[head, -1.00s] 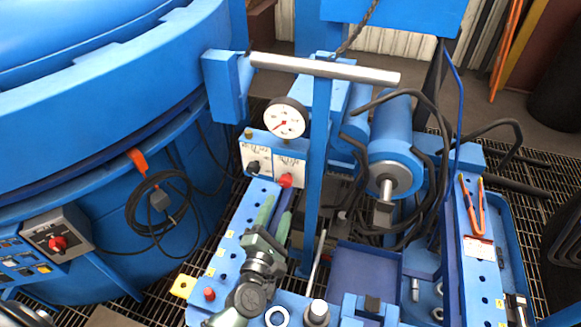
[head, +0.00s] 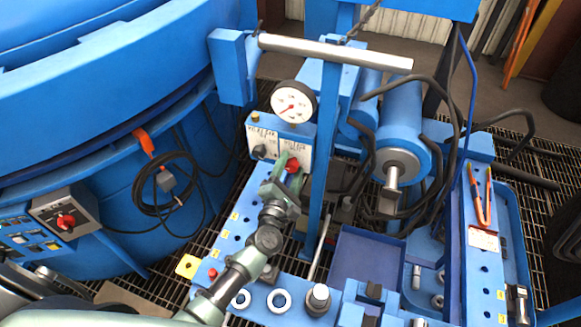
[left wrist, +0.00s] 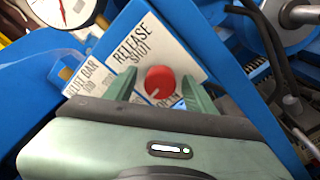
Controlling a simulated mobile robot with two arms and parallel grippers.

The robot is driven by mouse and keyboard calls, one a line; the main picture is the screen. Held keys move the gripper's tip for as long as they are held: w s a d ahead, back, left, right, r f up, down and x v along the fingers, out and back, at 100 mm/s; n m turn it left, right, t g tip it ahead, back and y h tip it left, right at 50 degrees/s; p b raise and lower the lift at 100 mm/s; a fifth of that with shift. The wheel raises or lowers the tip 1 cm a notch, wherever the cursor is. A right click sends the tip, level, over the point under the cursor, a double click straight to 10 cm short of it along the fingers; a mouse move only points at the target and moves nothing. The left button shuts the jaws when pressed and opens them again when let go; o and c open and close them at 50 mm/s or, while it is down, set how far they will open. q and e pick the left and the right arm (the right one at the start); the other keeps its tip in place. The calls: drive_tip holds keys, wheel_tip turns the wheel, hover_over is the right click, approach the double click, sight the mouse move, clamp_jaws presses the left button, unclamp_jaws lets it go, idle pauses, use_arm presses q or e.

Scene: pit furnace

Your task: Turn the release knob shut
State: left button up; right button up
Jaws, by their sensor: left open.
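The red release knob (head: 293,165) sits on a white label plate (head: 298,146) on the blue panel below the gauge. In the left wrist view the red knob (left wrist: 160,82) shows a white pointer line, and the label (left wrist: 140,48) reads "RELEASE SHUT" above it. My left gripper (head: 289,172) is open, with its green fingers reaching toward the knob. In the left wrist view the left gripper's fingers (left wrist: 160,88) stand on either side of the knob. I cannot tell whether they touch it. My right gripper is not in view.
A black knob (head: 260,151) is left of the red one. A white dial gauge (head: 294,102) sits just above. A blue post (head: 322,150) rises close on the right under a grey bar (head: 335,53). A large blue vessel (head: 100,100) fills the left.

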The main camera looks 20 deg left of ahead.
use_arm(q)
drive_tip(key=c, duration=1.2)
drive_tip(key=shift+m, duration=0.4)
drive_tip(key=m, duration=0.4)
drive_tip(key=shift+m+p, duration=0.35)
drive_tip(key=shift+m, duration=0.05)
drive_tip(key=m, duration=0.4)
drive_tip(key=shift+r+m+t+h+p, duration=0.1)
drive_tip(key=shift+m+t+h+p, duration=0.2)
drive_tip(key=shift+m+p, duration=0.1)
drive_tip(key=m+p, duration=0.1)
drive_tip(key=m, duration=0.4)
drive_tip(key=shift+m, duration=0.3)
drive_tip(key=m+p, duration=0.1)
drive_tip(key=m, duration=0.3)
drive_tip(key=shift+h, duration=0.3)
drive_tip(key=shift+m, duration=0.5)
